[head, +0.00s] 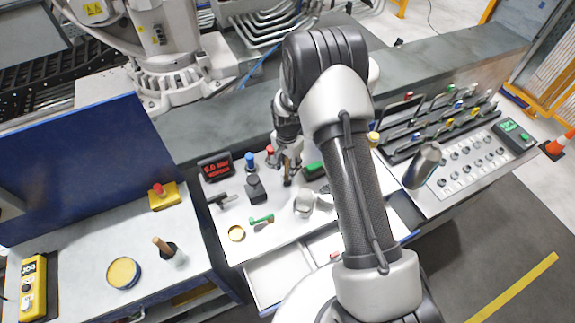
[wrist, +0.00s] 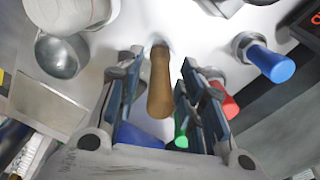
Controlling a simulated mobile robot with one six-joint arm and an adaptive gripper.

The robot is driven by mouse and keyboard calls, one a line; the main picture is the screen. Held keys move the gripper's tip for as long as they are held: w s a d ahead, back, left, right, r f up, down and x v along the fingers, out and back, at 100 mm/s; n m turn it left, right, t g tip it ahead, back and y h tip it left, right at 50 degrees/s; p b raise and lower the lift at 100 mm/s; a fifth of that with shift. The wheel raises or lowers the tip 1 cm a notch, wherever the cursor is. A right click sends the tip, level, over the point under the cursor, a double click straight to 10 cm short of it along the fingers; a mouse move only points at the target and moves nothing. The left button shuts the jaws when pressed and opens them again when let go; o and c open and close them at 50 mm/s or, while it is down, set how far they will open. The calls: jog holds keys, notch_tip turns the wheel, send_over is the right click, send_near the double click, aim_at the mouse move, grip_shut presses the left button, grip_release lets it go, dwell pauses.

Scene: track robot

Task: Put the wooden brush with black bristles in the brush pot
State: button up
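A brown wooden handle (wrist: 160,85) stands between the fingers of my gripper (wrist: 165,105) in the wrist view, with a gap to each finger. My gripper is open. In the head view, my gripper (head: 287,150) is above the middle bench, and the wooden handle (head: 287,168) shows just below it. Bristles cannot be made out. On the left bench, another wooden handle (head: 160,244) sticks up out of a small dark pot (head: 170,252). I cannot tell for certain whether this is the brush pot.
Around the handle stand a blue-topped tool (wrist: 270,62), a red one (wrist: 228,103) and a metal cup (head: 304,204). The left bench holds a yellow-topped tin (head: 123,272) and red-button box (head: 163,195). A blue panel (head: 85,165) stands behind.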

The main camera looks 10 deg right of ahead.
notch_tip(320, 180, up, 12)
jog(key=shift+f, duration=0.1)
jog(key=s+r+n+t, duration=0.1)
jog(key=s+r+n, duration=0.2)
jog(key=s+r, duration=0.5)
jog(key=s+r+n+t, duration=0.15)
jog(key=s+r, duration=0.25)
jog(key=r, duration=0.9)
jog(key=s+r+n+t, duration=0.1)
jog(key=s+r+n, duration=0.1)
jog(key=s, duration=0.7)
jog(key=s+r+n+t, duration=0.1)
jog(key=s+n, duration=0.3)
jog(key=s, duration=0.5)
jog(key=shift+r+p, duration=0.3)
jog(key=shift+r, duration=0.2)
